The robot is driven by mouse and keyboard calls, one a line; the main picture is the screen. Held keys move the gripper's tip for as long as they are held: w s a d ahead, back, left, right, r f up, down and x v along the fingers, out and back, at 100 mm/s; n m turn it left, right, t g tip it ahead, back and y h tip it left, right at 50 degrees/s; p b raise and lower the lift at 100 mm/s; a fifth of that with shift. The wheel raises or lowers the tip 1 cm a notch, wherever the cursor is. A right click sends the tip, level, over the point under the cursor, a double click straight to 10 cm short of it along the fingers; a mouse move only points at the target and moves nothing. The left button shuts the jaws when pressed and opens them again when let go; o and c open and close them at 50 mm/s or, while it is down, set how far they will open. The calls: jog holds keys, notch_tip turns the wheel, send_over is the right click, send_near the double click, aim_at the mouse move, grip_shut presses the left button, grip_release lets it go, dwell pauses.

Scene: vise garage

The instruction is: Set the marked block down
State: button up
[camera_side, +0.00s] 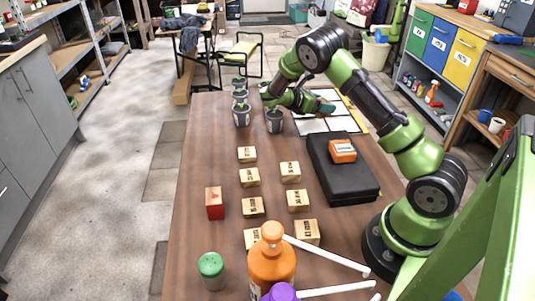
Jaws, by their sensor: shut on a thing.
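My gripper (318,105) is at the far part of the table, above the open white pages. It is shut on a small brownish thing (327,110), seen small and partly hidden by the gripper. I cannot tell whether it bears a mark. A block with a red front and a mark on its wooden top (215,203) stands on the table at the left, well apart from the gripper. Several plain wooden blocks with dark lettering, such as this one (249,178), stand in two rough columns in the middle of the table.
A black case (345,178) with an orange device (342,151) on it lies at the right. Small potted plants (242,115) stand at the back left. An orange bottle (272,262) and a green-capped jar (211,270) stand in front. The table's left strip is mostly clear.

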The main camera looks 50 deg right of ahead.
aim_at(320, 114)
jog(key=shift+f, duration=2)
jog(key=shift+f, duration=0.1)
jog(key=shift+f, duration=0.15)
jog(key=o, duration=1.1)
jog(key=shift+c, duration=0.2)
